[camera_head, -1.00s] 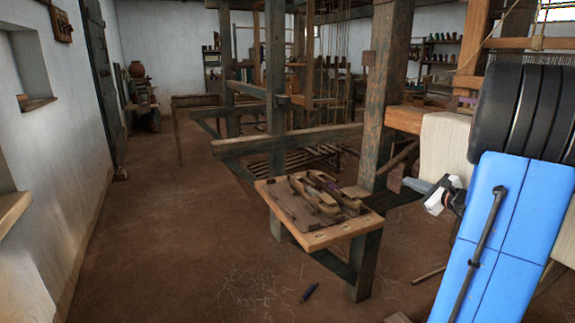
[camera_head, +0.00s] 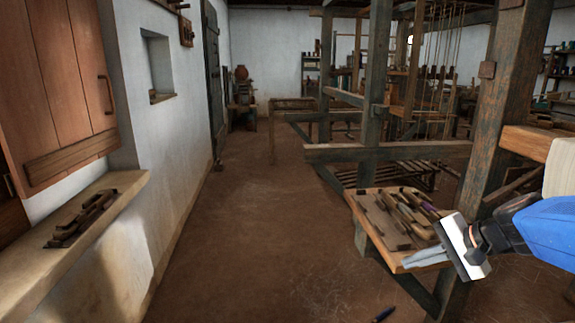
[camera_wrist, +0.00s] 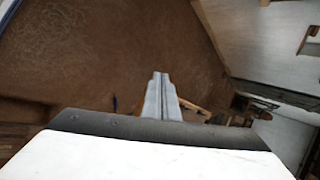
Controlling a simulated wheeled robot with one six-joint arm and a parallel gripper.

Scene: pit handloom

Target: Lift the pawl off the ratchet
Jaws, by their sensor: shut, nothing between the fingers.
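I cannot make out the pawl or the ratchet in either view. My gripper (camera_head: 408,261) is at the right of the head view, over the near right part of a small wooden bench, with its grey fingers pointing left. It is shut and empty. In the wrist view its two fingers (camera_wrist: 161,78) lie together, with brown floor beyond them. The dark loom post (camera_head: 497,100) and the cloth beam (camera_head: 527,141) stand behind and right of my gripper.
The bench (camera_head: 397,265) holds several shuttles (camera_head: 410,215). A ledge (camera_head: 85,245) with a dark wooden tool (camera_head: 80,220) and a wooden cupboard (camera_head: 65,90) are at the left. Floor in the middle is clear. A dark blue object (camera_head: 383,314) lies on the floor.

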